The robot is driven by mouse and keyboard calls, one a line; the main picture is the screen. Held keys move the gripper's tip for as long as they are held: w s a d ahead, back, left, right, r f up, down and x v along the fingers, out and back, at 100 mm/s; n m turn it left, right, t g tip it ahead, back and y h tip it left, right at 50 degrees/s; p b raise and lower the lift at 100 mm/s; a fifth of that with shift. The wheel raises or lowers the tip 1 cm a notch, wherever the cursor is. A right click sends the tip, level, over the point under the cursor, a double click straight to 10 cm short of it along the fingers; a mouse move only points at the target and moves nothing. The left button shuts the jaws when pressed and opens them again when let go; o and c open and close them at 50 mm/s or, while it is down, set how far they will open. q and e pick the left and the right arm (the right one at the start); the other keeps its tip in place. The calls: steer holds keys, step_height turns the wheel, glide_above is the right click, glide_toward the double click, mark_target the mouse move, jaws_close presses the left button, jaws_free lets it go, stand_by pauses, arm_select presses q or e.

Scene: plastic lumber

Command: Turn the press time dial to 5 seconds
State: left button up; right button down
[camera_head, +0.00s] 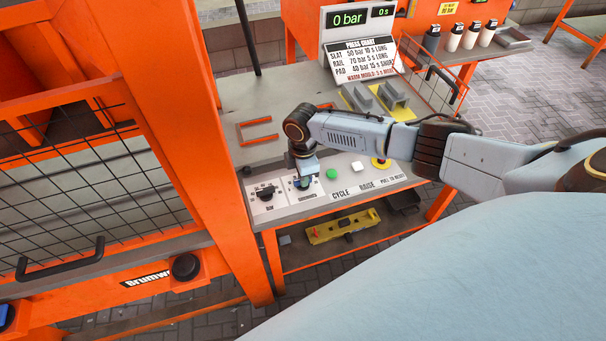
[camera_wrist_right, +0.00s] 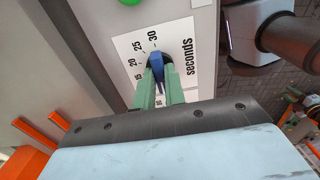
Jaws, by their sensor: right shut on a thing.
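The press time dial is the one marked "seconds" on a pale plate (camera_head: 307,196) of the control panel. In the right wrist view its blue knob (camera_wrist_right: 156,65) sits on the plate, with 15, 20, 25 and 30 legible. The lower numbers are hidden by the fingers, and I cannot tell which number the knob points at. My right gripper (camera_wrist_right: 160,90) has its green fingers shut on the knob. In the head view my right gripper (camera_head: 304,180) reaches down onto this dial. The display (camera_head: 382,12) reads 0 s. My left gripper is not in view.
A black bar dial (camera_head: 266,192) stands just left of the time dial. A green button (camera_head: 331,174), a white button (camera_head: 357,167) and a red stop button (camera_head: 380,163) lie to the right. A press chart (camera_head: 361,60) stands behind. An orange post (camera_head: 190,120) rises at left.

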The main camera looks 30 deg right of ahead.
steer(key=shift+a, duration=0.1)
stand_by(0.4)
steer(key=c, duration=1.5)
jaws_free()
steer(key=shift+o, duration=0.2)
steer(key=shift+r, duration=0.1)
step_height(320, 180, up, 13)
steer(key=p, duration=0.1)
steer(key=shift+r, duration=0.15)
